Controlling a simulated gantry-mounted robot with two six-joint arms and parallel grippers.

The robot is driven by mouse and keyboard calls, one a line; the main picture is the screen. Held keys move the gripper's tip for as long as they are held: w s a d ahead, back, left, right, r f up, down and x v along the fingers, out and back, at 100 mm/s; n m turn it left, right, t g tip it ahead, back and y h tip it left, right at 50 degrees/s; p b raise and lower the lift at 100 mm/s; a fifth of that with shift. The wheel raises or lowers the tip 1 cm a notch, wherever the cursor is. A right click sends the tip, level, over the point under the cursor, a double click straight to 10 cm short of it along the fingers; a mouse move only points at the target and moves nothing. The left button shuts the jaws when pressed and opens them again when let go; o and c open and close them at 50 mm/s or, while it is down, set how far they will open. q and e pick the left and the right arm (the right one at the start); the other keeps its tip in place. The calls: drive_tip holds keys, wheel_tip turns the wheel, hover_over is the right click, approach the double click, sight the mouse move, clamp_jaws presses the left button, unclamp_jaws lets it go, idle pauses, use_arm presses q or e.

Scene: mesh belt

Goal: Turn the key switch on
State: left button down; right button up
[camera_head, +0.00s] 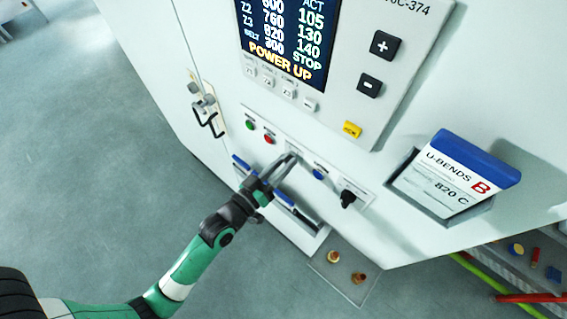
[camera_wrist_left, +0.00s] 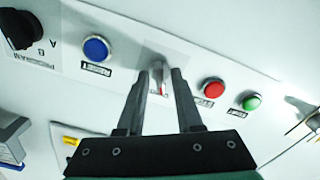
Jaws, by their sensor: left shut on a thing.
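The key switch (camera_wrist_left: 162,72) sits on a pale label plate on the white panel, between the red and blue buttons. In the wrist view a small grey key piece with a red mark shows between the fingertips. My left gripper (camera_head: 291,158) reaches up to the panel; in the wrist view its two dark fingers (camera_wrist_left: 161,78) are shut on the key from both sides. In the head view the fingers hide most of the key. How far the key is turned I cannot tell. My right gripper is not in view.
A blue button (camera_head: 319,174) and a black selector knob (camera_head: 348,198) are right of the gripper; red (camera_head: 270,139) and green (camera_head: 250,125) buttons are left. The display (camera_head: 290,35) reads "POWER UP". A U-BENDS card (camera_head: 452,178) is at right. A latch handle (camera_head: 210,120) projects at left.

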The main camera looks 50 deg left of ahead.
use_arm(q)
drive_tip(key=m+b, duration=0.3)
drive_tip(key=m, duration=0.8)
idle(0.5)
drive_tip(key=c, duration=0.9)
unclamp_jaws()
